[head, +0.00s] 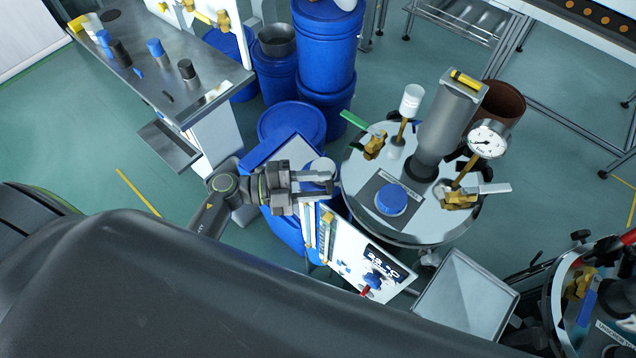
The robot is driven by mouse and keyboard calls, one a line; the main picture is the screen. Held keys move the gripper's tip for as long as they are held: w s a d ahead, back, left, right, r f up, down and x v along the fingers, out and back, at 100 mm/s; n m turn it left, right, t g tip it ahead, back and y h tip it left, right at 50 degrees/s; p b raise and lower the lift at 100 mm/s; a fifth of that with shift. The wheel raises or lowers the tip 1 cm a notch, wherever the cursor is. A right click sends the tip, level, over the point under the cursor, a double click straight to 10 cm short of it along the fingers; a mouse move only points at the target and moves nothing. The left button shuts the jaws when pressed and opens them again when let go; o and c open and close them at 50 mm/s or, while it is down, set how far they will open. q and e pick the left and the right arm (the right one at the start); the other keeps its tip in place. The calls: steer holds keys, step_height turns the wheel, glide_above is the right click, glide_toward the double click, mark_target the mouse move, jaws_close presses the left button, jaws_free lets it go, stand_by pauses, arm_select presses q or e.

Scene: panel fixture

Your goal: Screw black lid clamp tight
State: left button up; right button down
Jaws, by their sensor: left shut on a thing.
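A round steel vessel lid (357,184) lies right of the middle. Dark clamp parts show at its rim behind the pressure gauge (487,139), partly hidden; I cannot tell how tight they are. My left gripper (325,181) is left of the lid, level with its left edge and apart from the dark clamp parts. It is shut on a pale, round-topped thing (320,166), partly hidden by the fingers. My right gripper is not in view.
The lid carries a blue cap (391,199), a thick grey column (446,130) and brass valves (375,146). A display panel (380,262) stands below my left gripper. Blue drums (325,45) stand behind. A steel bench (160,60) is at upper left. A second vessel (590,310) is at lower right.

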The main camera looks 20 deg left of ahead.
arm_select(q)
steer(key=o, duration=1)
steer(key=shift+c, duration=0.2)
steer(key=shift+s+f, duration=0.1)
